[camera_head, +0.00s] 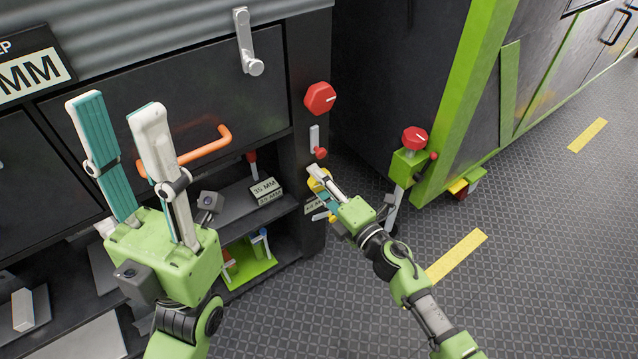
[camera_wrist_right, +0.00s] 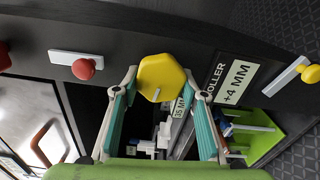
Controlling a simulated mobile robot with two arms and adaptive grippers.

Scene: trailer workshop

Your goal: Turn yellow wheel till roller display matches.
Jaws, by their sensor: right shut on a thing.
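The yellow wheel (camera_wrist_right: 160,76) is a faceted knob with a pale mark, on the dark panel in the right wrist view. The fingertips of my right gripper (camera_wrist_right: 160,84) are shut on its opposite sides. In the head view the wheel (camera_head: 315,184) is mostly hidden by my right gripper (camera_head: 320,192). A label reading "ROLLER +4 MM" (camera_wrist_right: 232,81) is beside the wheel. A display block reading "35 MM" (camera_head: 265,187) stands on the shelf, with a second, partly hidden reading below. My left gripper (camera_head: 116,108) is open and empty, raised before the cabinet.
A red knob (camera_head: 320,98) and a small red-tipped lever (camera_head: 320,152) are above the wheel. An orange handle (camera_head: 205,147) crosses the drawer front. A green post with a red knob (camera_head: 414,139) stands right. The patterned floor is clear at lower right.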

